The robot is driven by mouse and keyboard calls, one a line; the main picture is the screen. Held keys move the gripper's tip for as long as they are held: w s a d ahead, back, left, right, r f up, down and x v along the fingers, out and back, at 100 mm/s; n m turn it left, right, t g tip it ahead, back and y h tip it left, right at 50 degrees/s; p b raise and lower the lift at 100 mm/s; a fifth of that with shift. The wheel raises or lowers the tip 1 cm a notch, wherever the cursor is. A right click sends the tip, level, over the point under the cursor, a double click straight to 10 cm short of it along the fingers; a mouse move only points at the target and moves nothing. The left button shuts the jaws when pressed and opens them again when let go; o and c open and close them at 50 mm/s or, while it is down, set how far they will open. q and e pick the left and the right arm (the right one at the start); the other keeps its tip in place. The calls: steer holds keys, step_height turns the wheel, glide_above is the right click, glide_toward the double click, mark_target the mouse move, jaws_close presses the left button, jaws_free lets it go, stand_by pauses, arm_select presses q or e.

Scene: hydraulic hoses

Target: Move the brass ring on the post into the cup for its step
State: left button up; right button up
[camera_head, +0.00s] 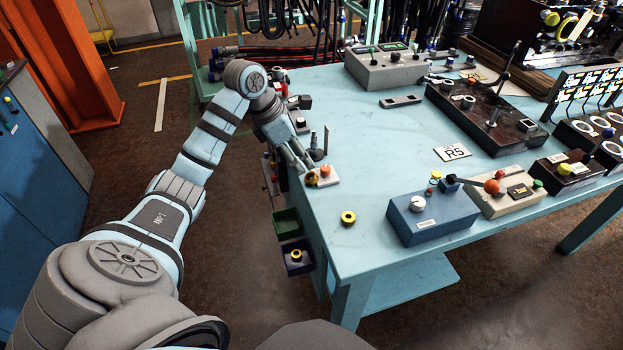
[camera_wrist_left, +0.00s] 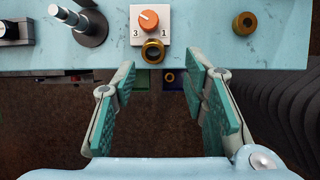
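A brass ring (camera_wrist_left: 152,51) sits at the front edge of a white dial plate (camera_head: 329,181) at the table's left edge; it also shows in the head view (camera_head: 312,179). Whether a post runs through it is unclear. The plate carries an orange knob (camera_wrist_left: 148,19) between the marks 3 and 1. A green cup (camera_head: 286,223) and a dark blue cup (camera_head: 309,265) hang on the table's side. The blue one holds a brass ring (camera_head: 296,254). My left gripper (camera_head: 301,164) is open and empty, its fingers apart short of the plate. My right gripper is not in view.
Another brass ring (camera_head: 348,217) lies on the table (camera_head: 380,260). A dark upright post (camera_wrist_left: 90,27) with a silver rod stands left of the plate in the wrist view. A blue control box (camera_head: 430,218) stands to the right. The tabletop between is mostly clear.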

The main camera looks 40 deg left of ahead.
mark_target(309, 183)
arm_select(q)
steer(key=x, duration=0.7)
steer(key=shift+s+a+f, duration=0.15)
steer(key=shift+a+f, duration=0.1)
steer(key=shift+f, duration=0.05)
steer(key=shift+w+d+f, duration=0.15)
steer(key=shift+w+f, duration=0.05)
steer(key=shift+f, duration=0.2)
jaws_close()
